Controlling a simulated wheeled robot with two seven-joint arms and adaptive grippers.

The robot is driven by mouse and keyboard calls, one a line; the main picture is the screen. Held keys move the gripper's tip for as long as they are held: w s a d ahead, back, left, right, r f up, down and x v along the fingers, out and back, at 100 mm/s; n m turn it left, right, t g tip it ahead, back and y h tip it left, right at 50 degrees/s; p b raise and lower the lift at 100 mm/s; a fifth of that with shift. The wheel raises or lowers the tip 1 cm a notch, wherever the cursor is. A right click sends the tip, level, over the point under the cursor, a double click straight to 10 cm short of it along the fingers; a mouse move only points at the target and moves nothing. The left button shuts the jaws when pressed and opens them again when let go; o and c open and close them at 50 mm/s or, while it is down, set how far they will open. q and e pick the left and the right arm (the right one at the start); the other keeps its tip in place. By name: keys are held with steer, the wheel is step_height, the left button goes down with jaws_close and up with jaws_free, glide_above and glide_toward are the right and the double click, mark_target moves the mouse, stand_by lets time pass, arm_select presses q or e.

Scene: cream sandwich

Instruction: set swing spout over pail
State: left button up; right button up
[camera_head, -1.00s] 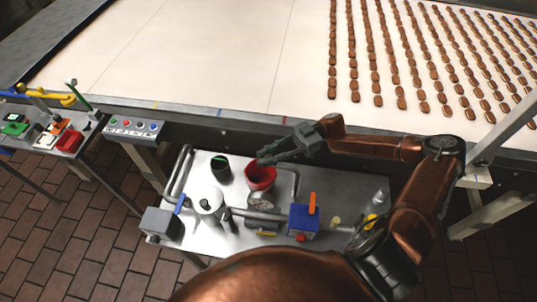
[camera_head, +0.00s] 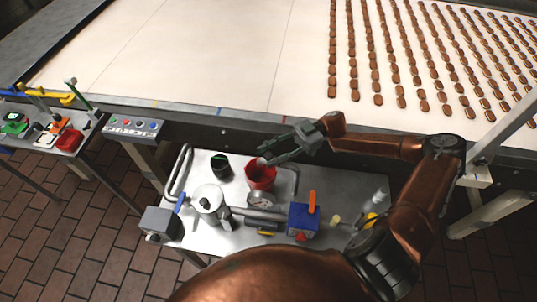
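My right gripper (camera_head: 265,154) reaches in from the right with its fingers just above the rim of a red vessel (camera_head: 261,177), probably a pail or funnel. The fingers look parted, and I see nothing clearly held between them. Part of the red rim is hidden behind them. A dark cup-like pail with a green inside edge (camera_head: 220,166) stands to the left. A grey bent pipe (camera_head: 178,172) rises at the left end of the steel bench. I cannot tell which pipe is the swing spout. My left gripper is not in view.
The steel bench (camera_head: 235,239) carries a silver pot (camera_head: 209,203), a round gauge (camera_head: 260,199), a blue box with an orange lever (camera_head: 303,219) and a grey box (camera_head: 159,223). A wide pale conveyor (camera_head: 200,60) with rows of brown biscuits runs behind. A button panel (camera_head: 133,127) stands at left.

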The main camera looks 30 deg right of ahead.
steer(key=d, duration=1.1)
steer(key=shift+s+d, duration=0.2)
steer(key=shift+s, duration=0.05)
